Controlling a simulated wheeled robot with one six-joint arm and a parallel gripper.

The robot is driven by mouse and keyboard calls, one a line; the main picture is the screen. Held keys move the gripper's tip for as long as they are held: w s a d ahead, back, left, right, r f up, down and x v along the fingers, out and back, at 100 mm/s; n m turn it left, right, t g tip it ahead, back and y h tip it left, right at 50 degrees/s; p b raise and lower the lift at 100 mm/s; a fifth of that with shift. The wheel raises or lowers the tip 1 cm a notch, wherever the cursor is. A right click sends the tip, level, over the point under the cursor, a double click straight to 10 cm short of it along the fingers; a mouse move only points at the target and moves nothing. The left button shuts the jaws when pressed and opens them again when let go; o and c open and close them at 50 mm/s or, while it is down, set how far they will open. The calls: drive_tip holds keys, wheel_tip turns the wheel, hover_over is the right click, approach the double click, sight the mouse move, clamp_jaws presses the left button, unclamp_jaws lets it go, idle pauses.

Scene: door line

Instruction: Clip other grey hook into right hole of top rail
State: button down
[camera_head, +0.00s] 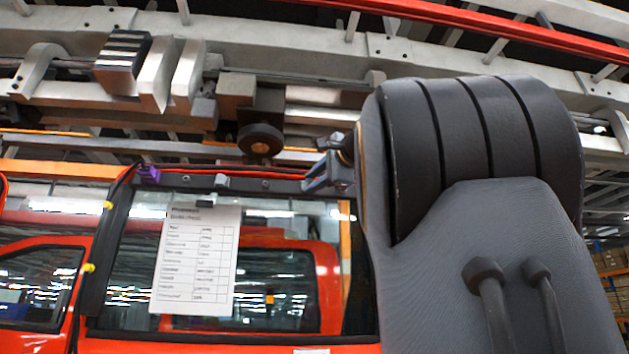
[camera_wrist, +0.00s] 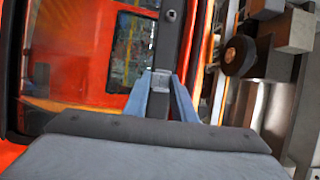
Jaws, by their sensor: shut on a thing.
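The dark top rail (camera_head: 245,183) runs along the upper edge of the red door's window; in the wrist view the rail (camera_wrist: 172,45) runs upright. One grey hook (camera_head: 221,182) sits on the rail left of its middle. My gripper (camera_head: 321,182) is at the rail's right part, partly hidden by my arm. In the wrist view my gripper's blue fingers (camera_wrist: 162,78) are shut on the other grey hook (camera_wrist: 160,82), which lies over the rail. I cannot tell whether it is seated; the right hole is hidden.
A purple clip (camera_head: 148,174) is at the door frame's upper left corner. A printed sheet (camera_head: 196,260) hangs on the window.

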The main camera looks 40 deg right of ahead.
drive_tip(key=shift+w+d, duration=0.3)
drive_tip(key=shift+w, duration=0.15)
idle(0.6)
drive_tip(key=c, duration=1.4)
unclamp_jaws()
drive_tip(key=shift+s+a+b, duration=0.4)
drive_tip(key=shift+s+b, duration=0.55)
drive_tip(key=shift+s, duration=1.5)
drive_tip(key=shift+s+a+b, duration=0.35)
drive_tip(key=shift+s+b, duration=0.6)
drive_tip(key=shift+s, duration=1.55)
drive_tip(key=shift+s+a+b, duration=0.4)
drive_tip(key=shift+s+b, duration=0.55)
drive_tip(key=shift+s, duration=1.5)
